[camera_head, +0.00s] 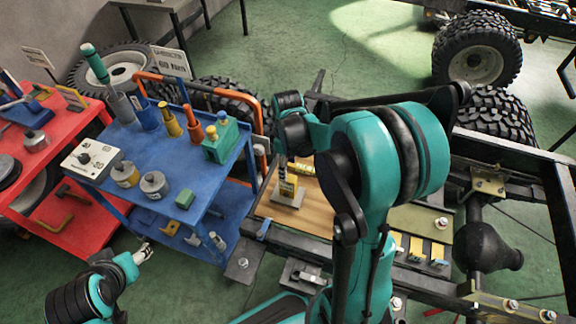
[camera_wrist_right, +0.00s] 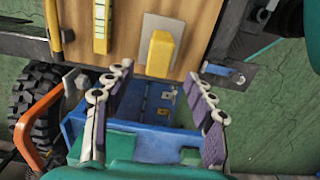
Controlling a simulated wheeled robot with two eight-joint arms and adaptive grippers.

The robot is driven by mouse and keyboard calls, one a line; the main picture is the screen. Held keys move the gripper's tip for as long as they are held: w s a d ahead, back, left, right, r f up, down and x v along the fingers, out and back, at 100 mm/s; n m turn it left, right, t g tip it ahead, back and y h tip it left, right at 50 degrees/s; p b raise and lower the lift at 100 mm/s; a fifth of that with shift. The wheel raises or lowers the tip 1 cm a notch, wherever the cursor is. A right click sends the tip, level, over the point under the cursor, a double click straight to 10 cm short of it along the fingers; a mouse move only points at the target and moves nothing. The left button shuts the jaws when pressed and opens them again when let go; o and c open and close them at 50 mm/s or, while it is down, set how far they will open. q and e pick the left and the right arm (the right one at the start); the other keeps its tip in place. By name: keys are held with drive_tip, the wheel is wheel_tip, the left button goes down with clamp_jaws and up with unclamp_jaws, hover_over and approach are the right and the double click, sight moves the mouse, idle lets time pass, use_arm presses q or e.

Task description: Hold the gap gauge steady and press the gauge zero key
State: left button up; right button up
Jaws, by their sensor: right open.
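A yellow upright block, seemingly the gap gauge (camera_head: 288,189), stands on a grey plate on the wooden board. It also shows in the right wrist view (camera_wrist_right: 160,54), beyond my fingertips and roughly in line with the space between them. My right gripper (camera_wrist_right: 158,72) is open, with nothing between its purple pads. In the head view its wrist hangs above the gauge and my arm covers part of the board. I cannot make out a zero key. My left gripper (camera_head: 144,253) is low at the left, away from the gauge; its fingers are too small to read.
A yellow marked strip (camera_wrist_right: 102,27) lies on the wooden board (camera_wrist_right: 204,20). A blue cart (camera_head: 141,204) with several tools and an orange handle (camera_head: 198,88) stands left of the board. A red cart (camera_head: 62,170) is farther left. Chassis rails and wheels fill the right.

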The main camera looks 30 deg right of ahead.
sight(288, 186)
wheel_tip(288, 186, down, 8)
drive_tip(key=b, duration=0.3)
drive_tip(key=shift+d, duration=0.1)
use_arm(q)
wheel_tip(288, 186, down, 3)
drive_tip(key=shift+f, duration=0.1)
use_arm(e)
clamp_jaws()
idle(0.6)
use_arm(q)
clamp_jaws()
idle(1.2)
